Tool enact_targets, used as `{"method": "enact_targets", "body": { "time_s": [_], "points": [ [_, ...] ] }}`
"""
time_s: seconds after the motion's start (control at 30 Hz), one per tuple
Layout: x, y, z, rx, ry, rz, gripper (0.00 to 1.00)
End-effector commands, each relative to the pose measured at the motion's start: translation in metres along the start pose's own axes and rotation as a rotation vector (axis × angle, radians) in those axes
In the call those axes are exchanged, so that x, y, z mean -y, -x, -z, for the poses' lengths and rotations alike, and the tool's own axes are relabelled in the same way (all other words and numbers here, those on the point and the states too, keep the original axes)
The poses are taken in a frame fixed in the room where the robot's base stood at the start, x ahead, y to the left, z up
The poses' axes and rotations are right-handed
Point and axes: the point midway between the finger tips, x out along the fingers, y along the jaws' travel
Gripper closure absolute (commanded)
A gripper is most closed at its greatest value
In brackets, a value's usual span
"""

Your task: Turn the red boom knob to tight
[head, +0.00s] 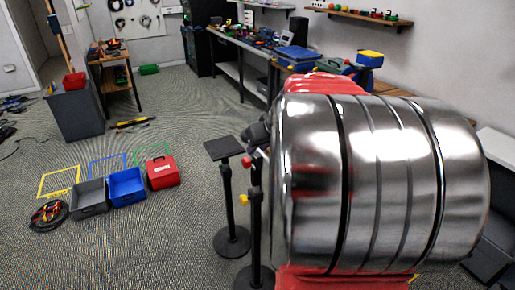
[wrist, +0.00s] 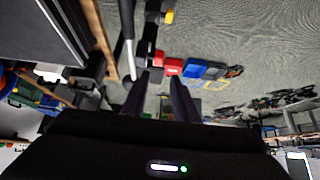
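The red boom knob (head: 246,161) is a small red piece near the top of a black stand (head: 256,225) in the head view, just left of my large metal arm link. Its marking and turn position are too small to read. A yellow knob (head: 244,199) sits lower on the same stand. In the wrist view, which is upside down, a small red spot that looks like the knob (wrist: 158,54) shows just beyond my fingers. My gripper (wrist: 159,84) has its two dark fingers apart with nothing between them. In the head view my arm link hides most of the gripper.
A second stand with a flat black plate (head: 223,148) is close at the left. A red toolbox (head: 161,172), a blue bin (head: 127,187) and a grey bin (head: 90,196) are on the floor further left. A workbench (head: 240,42) runs behind. Open carpet lies between.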

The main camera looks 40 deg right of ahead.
Motion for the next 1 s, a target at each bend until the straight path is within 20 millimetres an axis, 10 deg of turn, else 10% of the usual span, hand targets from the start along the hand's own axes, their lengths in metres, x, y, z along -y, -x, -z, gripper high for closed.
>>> {"method": "enact_targets", "body": {
  "time_s": [0.17, 0.43, 1.0],
  "points": [
    [0.020, 0.005, -0.001, 0.007, 0.013, 0.015, 0.73],
    [0.115, 0.036, -0.018, 0.046, 0.072, 0.082, 0.73],
    [0.269, 0.121, -0.137, 0.147, 0.202, 0.160, 0.73]
  ]
}}
